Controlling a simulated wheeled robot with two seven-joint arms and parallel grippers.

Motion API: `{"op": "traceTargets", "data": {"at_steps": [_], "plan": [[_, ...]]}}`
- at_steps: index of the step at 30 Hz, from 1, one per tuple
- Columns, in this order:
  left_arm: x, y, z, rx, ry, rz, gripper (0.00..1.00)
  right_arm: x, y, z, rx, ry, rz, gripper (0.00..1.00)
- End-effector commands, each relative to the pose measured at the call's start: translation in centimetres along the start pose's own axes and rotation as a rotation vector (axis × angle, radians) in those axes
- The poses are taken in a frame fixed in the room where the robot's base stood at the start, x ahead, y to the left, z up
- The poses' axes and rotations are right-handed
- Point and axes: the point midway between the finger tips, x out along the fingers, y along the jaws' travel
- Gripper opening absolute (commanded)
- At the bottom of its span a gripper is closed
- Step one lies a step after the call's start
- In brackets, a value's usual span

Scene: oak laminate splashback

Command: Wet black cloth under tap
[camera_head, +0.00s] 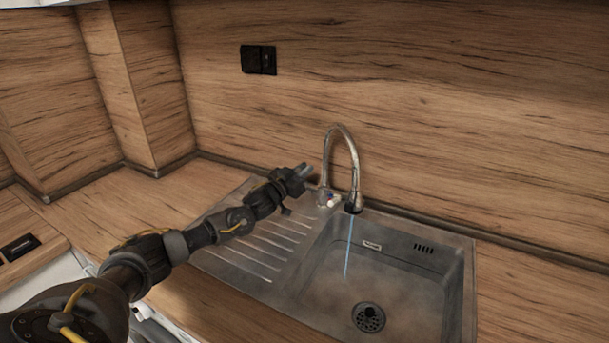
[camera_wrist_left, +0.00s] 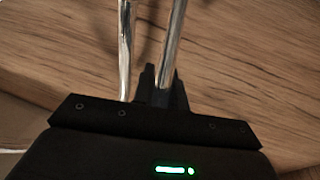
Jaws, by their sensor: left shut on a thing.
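The chrome tap (camera_head: 341,135) arches over the sink, and a thin blue stream of water (camera_head: 348,248) runs from its spout into the basin. My left gripper (camera_head: 303,172) is beside the tap, to the left of its upright, above the back of the drainboard. In the left wrist view, the dark fingers (camera_wrist_left: 163,75) are shut at a shiny metal tube (camera_wrist_left: 173,38); a second metal tube stands to its left. I cannot tell exactly which part of the tap is gripped. I cannot make out a black cloth in either view. My right gripper is out of view.
The metal sink (camera_head: 460,285) has a drain (camera_head: 369,317) in its basin and a ribbed drainboard (camera_head: 245,252) on the left. The wooden splashback (camera_head: 440,110) rises close behind the tap, with a black socket (camera_head: 258,59). The left worktop (camera_head: 130,205) is bare.

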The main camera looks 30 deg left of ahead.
Motion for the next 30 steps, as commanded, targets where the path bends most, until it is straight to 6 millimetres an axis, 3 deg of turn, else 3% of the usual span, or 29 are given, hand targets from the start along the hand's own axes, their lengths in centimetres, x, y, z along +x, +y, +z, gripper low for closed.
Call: {"op": "traceTargets", "data": {"at_steps": [1,5,17,18,22,30], "plan": [[-0.5,0.1,1.2,0.001,0.03,-0.001,0.0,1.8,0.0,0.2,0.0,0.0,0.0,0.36],[-1.0,0.2,1.0,0.016,0.095,0.0,0.0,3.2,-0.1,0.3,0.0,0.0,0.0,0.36],[-1.3,0.1,0.4,0.027,0.126,-0.002,0.0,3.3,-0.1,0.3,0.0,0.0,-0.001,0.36],[-1.3,0.1,0.4,0.027,0.126,-0.002,0.17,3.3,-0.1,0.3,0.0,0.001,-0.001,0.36],[-1.3,0.1,0.4,0.027,0.126,-0.002,0.34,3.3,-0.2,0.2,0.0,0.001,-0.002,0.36],[-1.3,0.2,0.4,0.026,0.126,-0.001,0.36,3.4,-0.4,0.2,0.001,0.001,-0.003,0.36]]}}
